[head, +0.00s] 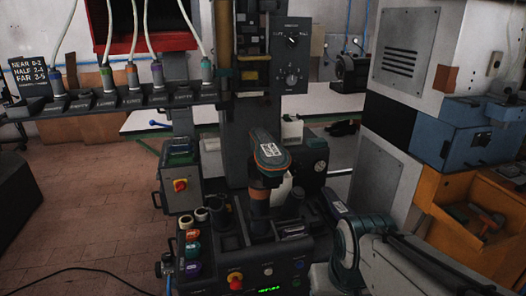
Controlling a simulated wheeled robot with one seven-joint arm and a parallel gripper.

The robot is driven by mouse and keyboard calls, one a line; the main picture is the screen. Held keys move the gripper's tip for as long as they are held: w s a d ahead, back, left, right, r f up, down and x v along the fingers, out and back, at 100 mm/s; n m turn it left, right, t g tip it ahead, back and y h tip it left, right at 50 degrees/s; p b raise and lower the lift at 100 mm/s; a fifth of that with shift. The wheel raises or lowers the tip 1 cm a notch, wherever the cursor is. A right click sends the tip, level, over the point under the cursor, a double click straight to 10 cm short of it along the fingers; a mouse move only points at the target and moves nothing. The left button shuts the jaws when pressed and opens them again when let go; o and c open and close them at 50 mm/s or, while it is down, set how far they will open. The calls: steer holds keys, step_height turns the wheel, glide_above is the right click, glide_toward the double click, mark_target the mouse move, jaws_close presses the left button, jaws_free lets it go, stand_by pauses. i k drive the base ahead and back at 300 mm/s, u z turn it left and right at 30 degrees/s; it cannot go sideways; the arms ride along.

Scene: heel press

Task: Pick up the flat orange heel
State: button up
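A small flat orange piece (192,235) lies in the column of coloured pieces at the left of the dark bench unit; it looks like the orange heel, but it is too small to be sure. My arm comes in from the lower right, with a white link and a teal joint. A dark rounded part with an orange band and a white label stands above a copper-coloured cylinder at the centre. I cannot tell whether it belongs to my arm. No gripper fingers can be made out, and nothing is seen touching the orange piece.
A green piece (192,251) and a purple piece (193,268) lie below the orange one. A red knob (235,279) is on the unit's front. A control box (180,186) stands behind at left. Open brick floor lies left.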

mark_target(193, 235)
steer(key=u, duration=2.3)
steer(key=i, duration=2.55)
steer(key=z, duration=3.5)
steer(key=i, duration=0.45)
steer(key=u, duration=0.05)
